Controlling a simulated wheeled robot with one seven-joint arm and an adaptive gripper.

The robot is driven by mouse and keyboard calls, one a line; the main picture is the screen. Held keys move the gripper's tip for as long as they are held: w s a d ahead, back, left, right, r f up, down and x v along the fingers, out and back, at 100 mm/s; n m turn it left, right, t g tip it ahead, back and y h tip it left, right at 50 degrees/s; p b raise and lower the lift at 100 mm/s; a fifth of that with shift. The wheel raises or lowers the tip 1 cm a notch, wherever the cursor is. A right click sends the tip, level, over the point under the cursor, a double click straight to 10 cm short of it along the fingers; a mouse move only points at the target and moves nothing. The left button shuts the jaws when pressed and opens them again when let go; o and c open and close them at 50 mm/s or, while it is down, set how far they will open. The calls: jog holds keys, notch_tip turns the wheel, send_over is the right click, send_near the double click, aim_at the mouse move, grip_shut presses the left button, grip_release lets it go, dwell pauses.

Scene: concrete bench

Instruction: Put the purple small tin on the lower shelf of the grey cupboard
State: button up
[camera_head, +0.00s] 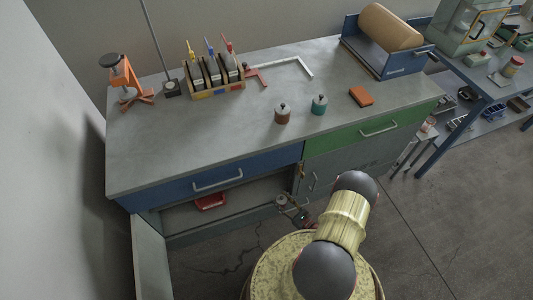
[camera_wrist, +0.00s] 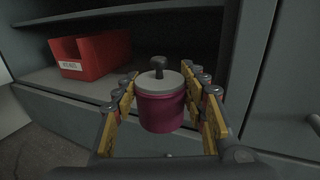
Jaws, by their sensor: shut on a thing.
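The purple small tin (camera_wrist: 160,112) has a grey lid with a dark knob and stands upright between my gripper's fingers in the wrist view. My gripper (camera_wrist: 162,108) is shut on its sides. In the head view my gripper (camera_head: 293,211) is low at the cupboard's open front, and the tin is small and hard to make out there. The grey cupboard (camera_head: 148,225) under the bench is open. Its lower shelf (camera_wrist: 105,88) lies behind the tin, whose base shows below the shelf's front edge. A higher board (camera_wrist: 130,13) runs above it.
A red bin (camera_wrist: 92,55) sits on the lower shelf at the left, with bare shelf to its right. The open cupboard door (camera_head: 148,262) stands out at the left. A brown tin (camera_head: 282,114) and a teal tin (camera_head: 319,105) stand on the bench top.

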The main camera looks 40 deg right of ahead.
jog(key=w+b, duration=0.1)
jog(key=w, duration=0.5)
jog(key=w+a+b, duration=0.1)
jog(key=w, duration=0.5)
jog(key=w+a+b, duration=0.1)
jog(key=w, duration=0.5)
jog(key=shift+b, duration=0.35)
jog(key=f+b, duration=0.2)
jog(key=f, duration=0.1)
jog(key=shift+w+f, duration=0.2)
jog(key=shift+f, duration=0.1)
jog(key=shift+r, duration=0.1)
jog(key=o, duration=1.3)
